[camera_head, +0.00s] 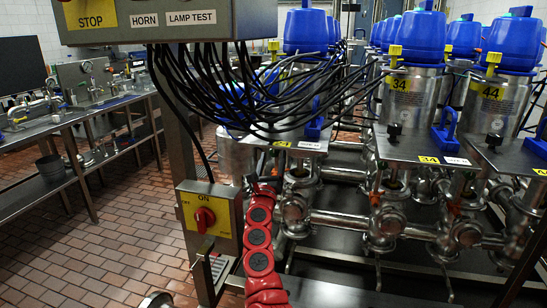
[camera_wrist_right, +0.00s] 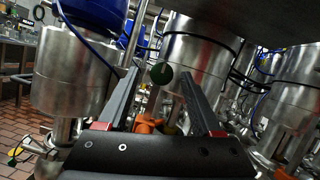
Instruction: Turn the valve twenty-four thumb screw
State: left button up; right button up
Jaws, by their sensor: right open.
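My right gripper (camera_wrist_right: 160,75) is open, with its two dark fingers reaching forward in the right wrist view. A small round dark-green knob (camera_wrist_right: 162,73), apparently the thumb screw, shows between the fingertips; I cannot tell whether they touch it. In the head view my red right arm reaches up towards the left front valve unit, whose plate (camera_head: 300,146) has a yellow tag too small to read surely. Black cables hide much of that unit, and its thumb screw and my fingertips are not clear there. My left gripper is not in view.
Units 34 (camera_head: 410,95) and 44 (camera_head: 497,100) stand to the right, above steel pipes (camera_head: 340,221). A switch box (camera_head: 208,215) with a red knob stands left of my arm. A panel (camera_head: 165,20) and cables hang above. Tiled floor (camera_head: 130,230) is clear at left, beside a workbench.

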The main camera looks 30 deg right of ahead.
jog(key=shift+w+d+r, duration=0.25)
jog(key=shift+w+d, duration=0.1)
jog(key=shift+d, duration=0.2)
jog(key=shift+c, duration=0.3)
grip_shut()
